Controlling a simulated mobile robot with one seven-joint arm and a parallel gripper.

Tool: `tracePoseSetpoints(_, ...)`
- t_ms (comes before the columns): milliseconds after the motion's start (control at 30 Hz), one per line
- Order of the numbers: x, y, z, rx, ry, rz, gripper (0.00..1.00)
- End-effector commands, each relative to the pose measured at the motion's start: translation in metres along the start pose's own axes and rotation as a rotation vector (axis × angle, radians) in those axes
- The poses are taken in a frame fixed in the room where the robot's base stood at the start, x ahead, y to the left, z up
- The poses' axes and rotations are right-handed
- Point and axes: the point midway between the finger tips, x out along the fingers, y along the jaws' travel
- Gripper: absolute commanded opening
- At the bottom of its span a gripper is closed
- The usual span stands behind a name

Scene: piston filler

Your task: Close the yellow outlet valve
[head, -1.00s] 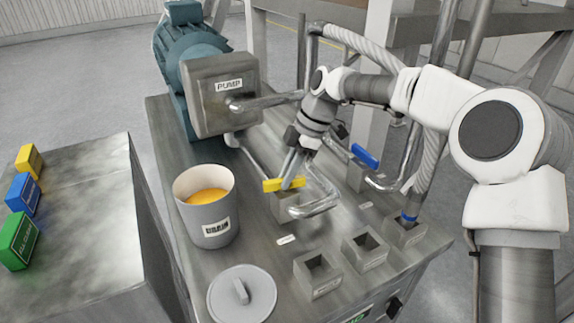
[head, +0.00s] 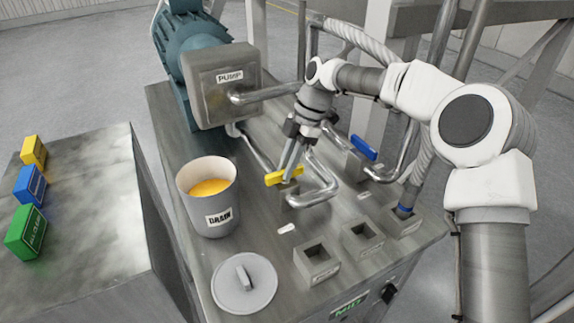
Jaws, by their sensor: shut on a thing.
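The yellow outlet valve handle (head: 283,176) sits on top of a small metal block (head: 287,197), right of the drain bucket. The handle points roughly left to right, its right end tilted slightly up in the picture. My gripper (head: 287,176) reaches down from above, its fingers shut on the yellow handle near its middle. The fingers hide part of the handle. A curved metal pipe (head: 325,192) runs beside the block on the right.
A bucket labelled DRAIN (head: 209,200) with orange liquid stands left of the valve. A lid (head: 244,283) lies in front. A blue valve handle (head: 363,147) is to the right. The pump box (head: 222,85) stands behind. Yellow, blue and green blocks (head: 27,232) sit on the left table.

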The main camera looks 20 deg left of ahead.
Motion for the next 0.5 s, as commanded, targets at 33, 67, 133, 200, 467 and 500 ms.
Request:
tracePoseSetpoints(33,-0.0006,0.0002,-0.0004,-0.002,0.0,0.001,0.0)
tracePoseSetpoints(67,-0.0006,0.0002,-0.0004,-0.002,0.0,0.001,0.25)
tracePoseSetpoints(133,-0.0005,0.0002,-0.0004,-0.002,0.0,0.001,0.38)
tracePoseSetpoints(200,-0.0005,0.0001,-0.0004,-0.001,0.0,0.001,0.5)
tracePoseSetpoints(467,-0.0003,0.0,-0.0002,0.0,0.0,0.0,0.5)
tracePoseSetpoints(500,-0.0011,0.0001,-0.0001,0.0,0.0,0.001,0.5)
